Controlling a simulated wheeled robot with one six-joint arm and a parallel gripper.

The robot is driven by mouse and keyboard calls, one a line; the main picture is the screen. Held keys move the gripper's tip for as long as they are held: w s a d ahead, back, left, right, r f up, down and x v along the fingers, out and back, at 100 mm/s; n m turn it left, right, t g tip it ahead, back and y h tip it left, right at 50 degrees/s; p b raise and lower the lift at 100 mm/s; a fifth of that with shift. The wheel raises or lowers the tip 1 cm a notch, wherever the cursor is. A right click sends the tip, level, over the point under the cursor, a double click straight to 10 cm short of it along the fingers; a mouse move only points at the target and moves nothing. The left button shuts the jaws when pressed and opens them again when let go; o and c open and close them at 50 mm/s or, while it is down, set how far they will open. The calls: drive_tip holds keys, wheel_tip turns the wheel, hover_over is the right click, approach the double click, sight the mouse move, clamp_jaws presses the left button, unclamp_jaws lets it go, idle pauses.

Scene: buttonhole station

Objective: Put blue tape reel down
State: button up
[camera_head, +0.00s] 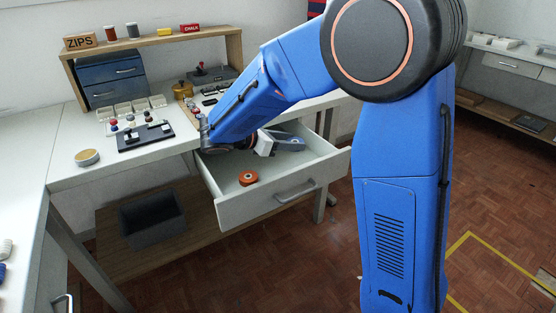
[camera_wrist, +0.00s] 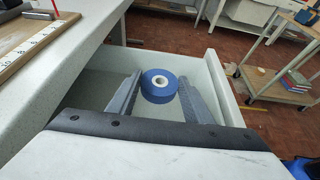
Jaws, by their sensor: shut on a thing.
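The blue tape reel (camera_wrist: 158,86), a blue ring with a white core, is between the two grey fingers of my gripper (camera_wrist: 161,80) in the wrist view. My gripper is shut on it. In the head view my gripper (camera_head: 285,140) is over the back right part of the open drawer (camera_head: 270,206); the reel is hard to make out there. The drawer's pale wall (camera_wrist: 216,75) surrounds the reel in the wrist view. I cannot tell whether the reel touches the drawer floor.
An orange reel (camera_head: 248,177) lies in the drawer near its front. A grey bin (camera_head: 152,218) is on the shelf below. My arm hides the drawer's back left.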

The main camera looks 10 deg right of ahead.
sight(289, 166)
drive_tip(key=shift+f, duration=3.55)
drive_tip(key=shift+f, duration=0.15)
drive_tip(key=o, duration=1)
drive_tip(key=shift+a+r, duration=0.1)
drive_tip(key=shift+r, duration=0.1)
drive_tip(key=v, duration=1.1)
drive_tip(key=shift+s+a+r, duration=0.1)
drive_tip(key=shift+a+r, duration=0.05)
drive_tip(key=shift+a, duration=0.25)
